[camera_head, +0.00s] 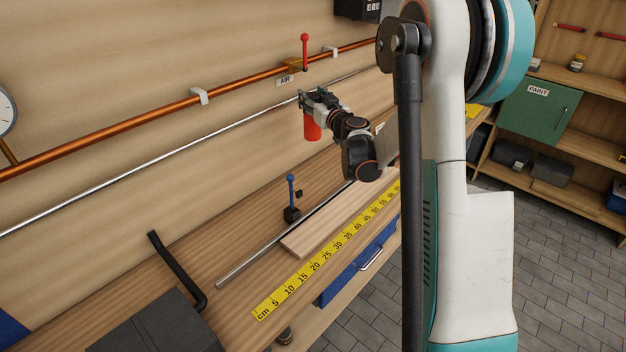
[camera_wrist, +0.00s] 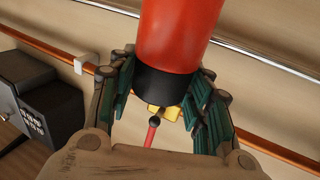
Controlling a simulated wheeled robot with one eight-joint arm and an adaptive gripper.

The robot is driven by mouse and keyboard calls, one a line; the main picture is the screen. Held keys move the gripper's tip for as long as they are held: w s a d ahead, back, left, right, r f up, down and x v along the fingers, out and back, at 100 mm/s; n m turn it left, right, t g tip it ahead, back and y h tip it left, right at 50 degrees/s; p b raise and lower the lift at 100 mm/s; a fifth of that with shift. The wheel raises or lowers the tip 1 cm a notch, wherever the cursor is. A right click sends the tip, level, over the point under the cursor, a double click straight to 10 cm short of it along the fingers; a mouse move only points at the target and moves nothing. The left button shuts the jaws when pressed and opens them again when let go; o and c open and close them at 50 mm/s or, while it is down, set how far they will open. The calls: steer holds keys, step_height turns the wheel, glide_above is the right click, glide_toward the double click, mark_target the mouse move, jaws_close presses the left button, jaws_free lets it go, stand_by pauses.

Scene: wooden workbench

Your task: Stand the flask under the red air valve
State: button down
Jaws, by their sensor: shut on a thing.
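The red flask (camera_head: 311,128) has a black cap and hangs upright from my gripper (camera_head: 306,97), below the copper pipe. In the wrist view the flask (camera_wrist: 180,35) lies between the green-padded fingers (camera_wrist: 165,98), which are shut around its black cap end. The red air valve (camera_head: 304,50) has an upright red lever on a brass body, above the AIR label. Its lever also shows in the wrist view (camera_wrist: 151,133), inverted and partly hidden behind the flask. The flask is below the valve in the picture.
The wooden workbench (camera_head: 190,260) carries a blue-handled valve (camera_head: 291,200), a pale board (camera_head: 325,225), a yellow ruler (camera_head: 300,287) and a dark box (camera_head: 150,325). The copper pipe (camera_head: 130,122) and a silver rod (camera_head: 120,178) run along the wall. Bare bench lies left of the blue-handled valve.

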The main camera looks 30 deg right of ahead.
step_height(320, 180, down, 20)
steer(key=b, duration=0.7)
steer(key=shift+r, duration=0.15)
steer(key=shift+d, duration=0.1)
steer(key=shift+f, duration=0.2)
steer(key=c, duration=0.8)
jaws_free()
steer(key=shift+c, duration=0.2)
steer(key=shift+r, duration=0.2)
steer(key=shift+s+f, duration=0.1)
